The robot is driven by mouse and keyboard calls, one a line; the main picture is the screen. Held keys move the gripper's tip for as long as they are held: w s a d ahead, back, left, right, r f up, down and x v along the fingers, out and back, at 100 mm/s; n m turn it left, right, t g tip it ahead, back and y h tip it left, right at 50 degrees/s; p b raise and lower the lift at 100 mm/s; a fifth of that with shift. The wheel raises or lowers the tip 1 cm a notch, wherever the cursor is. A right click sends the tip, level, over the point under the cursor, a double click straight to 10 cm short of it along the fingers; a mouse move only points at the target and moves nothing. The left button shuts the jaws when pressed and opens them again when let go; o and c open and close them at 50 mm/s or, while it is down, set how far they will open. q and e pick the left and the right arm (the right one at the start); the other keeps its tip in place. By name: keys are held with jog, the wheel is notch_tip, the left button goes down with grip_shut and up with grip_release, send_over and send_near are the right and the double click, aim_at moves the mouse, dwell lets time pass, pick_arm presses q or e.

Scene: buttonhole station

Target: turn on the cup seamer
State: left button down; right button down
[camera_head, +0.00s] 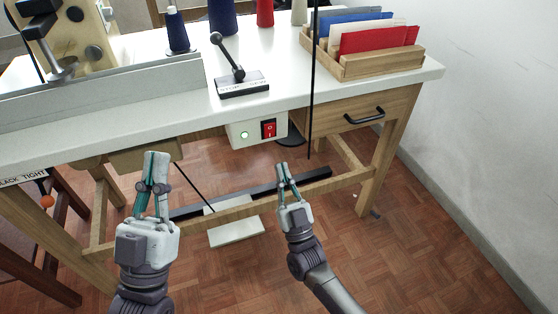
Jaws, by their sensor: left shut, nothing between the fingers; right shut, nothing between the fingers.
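A beige sewing machine (85,35), cut off at the top left, stands on the white table; I cannot tell whether it is the cup seamer. A white switch box (256,133) hangs under the table's front edge, with a red rocker switch (268,128) and a pale green round lamp (244,135). I cannot tell whether the lamp is lit. My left gripper (157,156) is shut and empty, in front of the table, left of the box. My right gripper (282,168) is shut and empty, below and slightly right of the rocker switch, apart from it.
A black lever (228,57) on a labelled base stands on the table (290,85). Thread cones (177,32) and a wooden tray (385,66) of coloured pieces are behind. A thin black rod (312,80) hangs right of the box. A drawer handle (364,117) and pedal (235,230) also show.

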jog(key=w+f+v, duration=0.1)
jog(key=v, duration=0.6)
jog(key=shift+a, duration=0.15)
